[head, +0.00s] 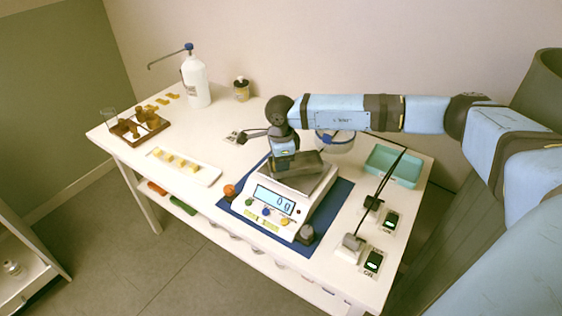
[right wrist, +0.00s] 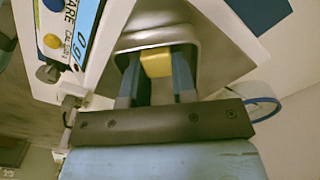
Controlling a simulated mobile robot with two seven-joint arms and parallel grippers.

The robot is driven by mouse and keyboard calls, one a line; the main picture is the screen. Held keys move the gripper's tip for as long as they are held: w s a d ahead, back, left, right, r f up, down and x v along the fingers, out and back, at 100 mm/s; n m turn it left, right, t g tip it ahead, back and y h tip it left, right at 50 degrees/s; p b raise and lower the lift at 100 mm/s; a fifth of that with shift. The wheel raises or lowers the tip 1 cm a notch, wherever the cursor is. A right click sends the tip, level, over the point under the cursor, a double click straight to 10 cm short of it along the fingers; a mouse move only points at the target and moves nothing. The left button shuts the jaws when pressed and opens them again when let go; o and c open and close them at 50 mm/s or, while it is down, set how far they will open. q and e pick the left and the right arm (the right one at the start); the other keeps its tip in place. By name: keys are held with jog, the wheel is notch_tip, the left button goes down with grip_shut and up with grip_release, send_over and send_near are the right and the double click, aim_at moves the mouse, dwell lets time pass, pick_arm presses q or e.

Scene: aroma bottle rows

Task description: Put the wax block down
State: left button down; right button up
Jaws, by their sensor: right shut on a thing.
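My right gripper (head: 298,166) is over the metal pan (head: 318,184) of the white scale (head: 262,179), pointing down. In the right wrist view its two blue fingers are shut on a yellow wax block (right wrist: 156,63), with the pan (right wrist: 212,55) right behind it. I cannot tell whether the block touches the pan. In the head view the block is hidden by the gripper. The scale display (head: 274,200) appears to read 0 g. My left gripper is not in view.
The scale stands on a blue mat (head: 338,205). A white tray (head: 207,175) with several yellow blocks lies to the left. A teal tray (head: 393,167) and switches (head: 373,262) are at right. A pump bottle (head: 196,83) and a wooden rack (head: 137,127) stand farther back left.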

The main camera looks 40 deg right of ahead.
jog(key=shift+f, duration=0.15)
jog(key=o, duration=0.6)
